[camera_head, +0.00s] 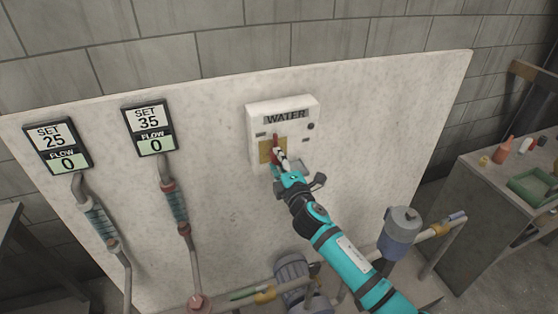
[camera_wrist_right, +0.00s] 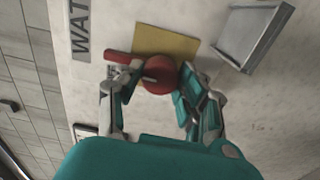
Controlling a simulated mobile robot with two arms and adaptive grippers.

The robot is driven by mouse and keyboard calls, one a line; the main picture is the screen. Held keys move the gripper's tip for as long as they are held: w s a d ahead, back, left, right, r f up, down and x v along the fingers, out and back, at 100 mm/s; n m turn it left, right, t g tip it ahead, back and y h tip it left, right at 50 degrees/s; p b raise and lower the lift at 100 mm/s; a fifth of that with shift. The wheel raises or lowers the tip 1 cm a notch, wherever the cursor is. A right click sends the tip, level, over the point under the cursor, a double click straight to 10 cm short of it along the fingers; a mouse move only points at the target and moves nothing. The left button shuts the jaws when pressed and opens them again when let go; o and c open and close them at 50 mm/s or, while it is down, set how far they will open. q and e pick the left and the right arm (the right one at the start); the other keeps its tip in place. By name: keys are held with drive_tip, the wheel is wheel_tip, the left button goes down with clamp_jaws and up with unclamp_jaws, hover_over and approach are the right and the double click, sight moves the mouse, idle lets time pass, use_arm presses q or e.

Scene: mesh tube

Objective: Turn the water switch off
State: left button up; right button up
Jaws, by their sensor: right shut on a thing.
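The water switch box (camera_head: 309,103) is a pale box labelled WATER on the upright panel. Its red rotary switch (camera_head: 275,142) sits on a yellow plate (camera_head: 265,152). In the right wrist view the red switch (camera_wrist_right: 158,76) has a round knob and a bar pointing left in that picture, toward the WATER label. My right gripper (camera_head: 281,158) is at the switch; in the wrist view its fingers (camera_wrist_right: 150,88) are on both sides of the red knob, shut on it. The fingers hide part of the knob. My left gripper is not in view.
Two displays, SET 25 (camera_head: 58,147) and SET 35 (camera_head: 150,129), both read FLOW 0, with pipes below. A grey-blue canister (camera_head: 400,228) and piping stand below right. A side cabinet (camera_head: 470,205) holds bottles and a green tray (camera_head: 533,187).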

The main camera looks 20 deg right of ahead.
drive_tip(key=shift+n, duration=0.3)
drive_tip(key=o, duration=1.2)
drive_tip(key=shift+c, duration=0.2)
drive_tip(key=s, duration=1.2)
drive_tip(key=shift+d, duration=0.15)
drive_tip(key=shift+f, duration=0.1)
